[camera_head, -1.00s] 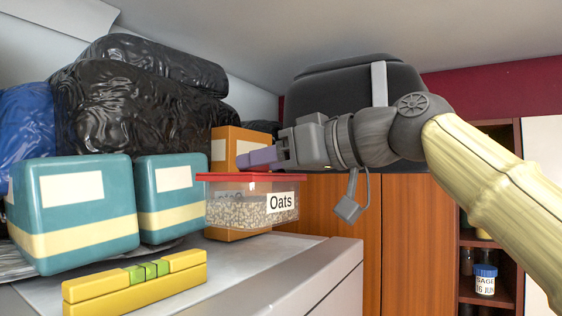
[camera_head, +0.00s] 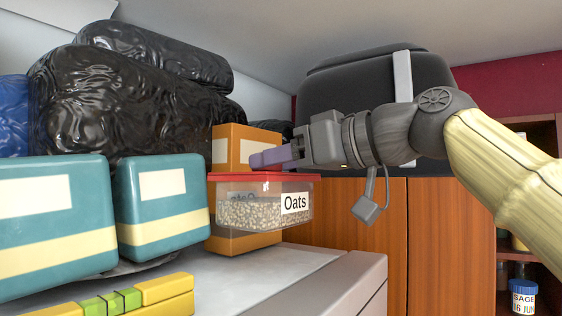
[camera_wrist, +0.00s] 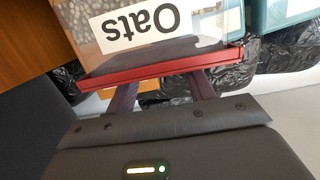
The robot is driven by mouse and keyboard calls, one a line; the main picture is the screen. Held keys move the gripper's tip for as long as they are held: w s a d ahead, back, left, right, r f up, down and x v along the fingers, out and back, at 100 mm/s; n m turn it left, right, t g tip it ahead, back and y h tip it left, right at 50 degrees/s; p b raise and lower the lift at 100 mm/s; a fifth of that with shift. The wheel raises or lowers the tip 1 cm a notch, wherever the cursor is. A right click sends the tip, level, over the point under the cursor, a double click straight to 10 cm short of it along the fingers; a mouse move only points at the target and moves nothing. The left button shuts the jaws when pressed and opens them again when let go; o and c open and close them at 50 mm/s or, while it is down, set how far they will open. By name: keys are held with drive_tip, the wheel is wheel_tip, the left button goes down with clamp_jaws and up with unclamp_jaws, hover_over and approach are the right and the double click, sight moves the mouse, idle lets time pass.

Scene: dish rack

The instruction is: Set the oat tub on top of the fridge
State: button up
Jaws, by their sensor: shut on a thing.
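The oat tub (camera_head: 262,208) is a clear box of oats with a red lid and an "Oats" label. My gripper (camera_head: 270,158) reaches in from the right and is shut on the tub at its lid side. In the wrist view the tub (camera_wrist: 205,22) appears upside down, with my gripper's fingers (camera_wrist: 163,92) at the red lid. The tub looks level and appears held above the fridge's (camera_head: 300,268) pale top. The exact gap under it is hard to tell. The finger contact is partly hidden.
An orange box (camera_head: 232,145) stands behind the tub. Two teal boxes (camera_head: 165,236) stand to its left, with black bags (camera_head: 120,110) behind. A yellow-green bar (camera_head: 112,300) lies at the front left. The fridge top right of the tub is bare. A dark suitcase (camera_head: 345,90) is behind my arm.

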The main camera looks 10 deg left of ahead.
sight(297, 212)
drive_tip(key=shift+w+f+b, duration=0.2)
drive_tip(key=shift+f+b, duration=2.35)
drive_tip(key=shift+b, duration=0.15)
drive_tip(key=shift+f+b, duration=0.75)
drive_tip(key=shift+b, duration=0.1)
drive_tip(key=shift+f+b, duration=0.4)
drive_tip(key=shift+b, duration=0.05)
drive_tip(key=o, duration=1.5)
